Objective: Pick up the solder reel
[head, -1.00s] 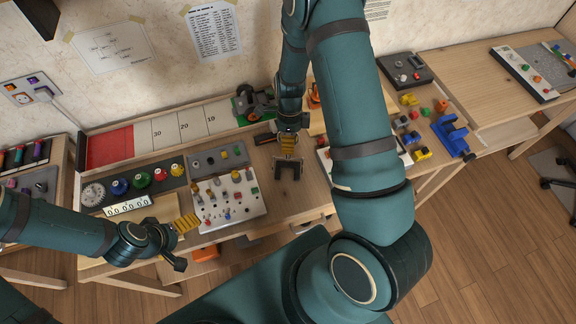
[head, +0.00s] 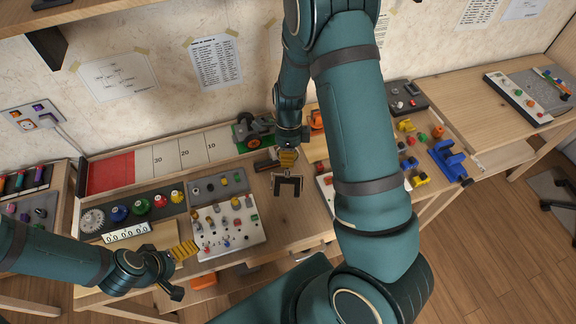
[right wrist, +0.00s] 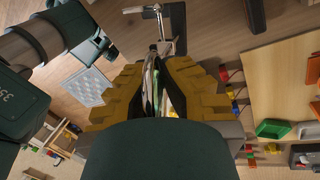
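I cannot pick out the solder reel with certainty in either view. An orange item (head: 316,120), partly hidden by my right arm, stands at the back of the bench; I cannot tell what it is. My right gripper (head: 287,188) points down over the bench, right of the white pegged board, its dark tips apart. In the right wrist view its yellow ridged fingers (right wrist: 160,80) have a gap with pale and dark strips showing between them. My left gripper (head: 180,270) is low at the bench's front left; its finger opening is unclear.
A white pegged board (head: 230,222) and a panel with coloured knobs (head: 144,212) lie left of my right gripper. A grey device (head: 255,132) on a green base stands behind it. A blue vise-like item (head: 447,158) and small coloured parts are at the right.

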